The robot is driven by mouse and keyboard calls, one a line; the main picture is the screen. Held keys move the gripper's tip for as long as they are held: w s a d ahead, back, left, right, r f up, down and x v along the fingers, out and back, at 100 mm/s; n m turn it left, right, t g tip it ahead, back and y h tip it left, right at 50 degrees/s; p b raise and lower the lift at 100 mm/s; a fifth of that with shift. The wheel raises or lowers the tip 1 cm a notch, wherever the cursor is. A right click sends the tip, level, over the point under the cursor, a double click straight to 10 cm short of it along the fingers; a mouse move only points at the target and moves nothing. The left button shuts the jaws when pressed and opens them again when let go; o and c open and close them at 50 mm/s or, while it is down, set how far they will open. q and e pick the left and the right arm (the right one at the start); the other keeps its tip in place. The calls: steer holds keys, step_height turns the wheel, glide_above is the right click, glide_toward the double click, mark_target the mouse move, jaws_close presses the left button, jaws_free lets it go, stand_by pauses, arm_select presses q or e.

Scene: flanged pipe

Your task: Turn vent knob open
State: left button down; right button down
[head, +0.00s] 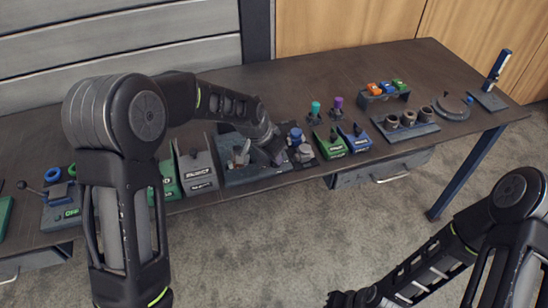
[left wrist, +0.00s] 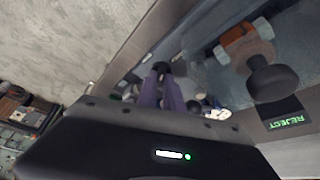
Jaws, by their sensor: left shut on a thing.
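My left gripper (head: 278,152) reaches down over the right end of the grey-blue pipe fixture (head: 262,172) at the table's front edge. In the left wrist view its two purple-grey fingers (left wrist: 164,82) are close together, shut on a small dark knob (left wrist: 161,68), which I take to be the vent knob. In the head view the gripper hides this knob, so its turn angle cannot be told. Grey pipe parts (head: 240,155) stand left of the gripper. My right gripper (head: 348,298) is at the bottom edge, away from the table, and its jaws cannot be made out.
A unit with a blue knob (head: 296,133) stands close right of the left gripper. Green (head: 331,146) and blue (head: 356,140) bins are further right. A grey bin (head: 196,172) is on the left. A large black knob (left wrist: 270,78) is near a REJECT label in the wrist view.

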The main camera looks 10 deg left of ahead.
arm_select(q)
steer(key=n+y, duration=0.1)
steer(key=n, duration=0.3)
steer(key=n+y, duration=0.1)
steer(key=n, duration=0.1)
steer(key=shift+d+t+y, duration=0.25)
steer(key=shift+t+y, duration=0.05)
steer(key=n+y, duration=0.1)
steer(key=n, duration=0.2)
steer(key=n+y, duration=0.1)
steer(key=n, duration=0.2)
steer(key=shift+g, duration=0.4)
steer(key=c, duration=1.5)
jaws_free()
steer(key=shift+d, duration=0.1)
steer(key=shift+b+v, duration=0.45)
steer(key=shift+v, duration=3.45)
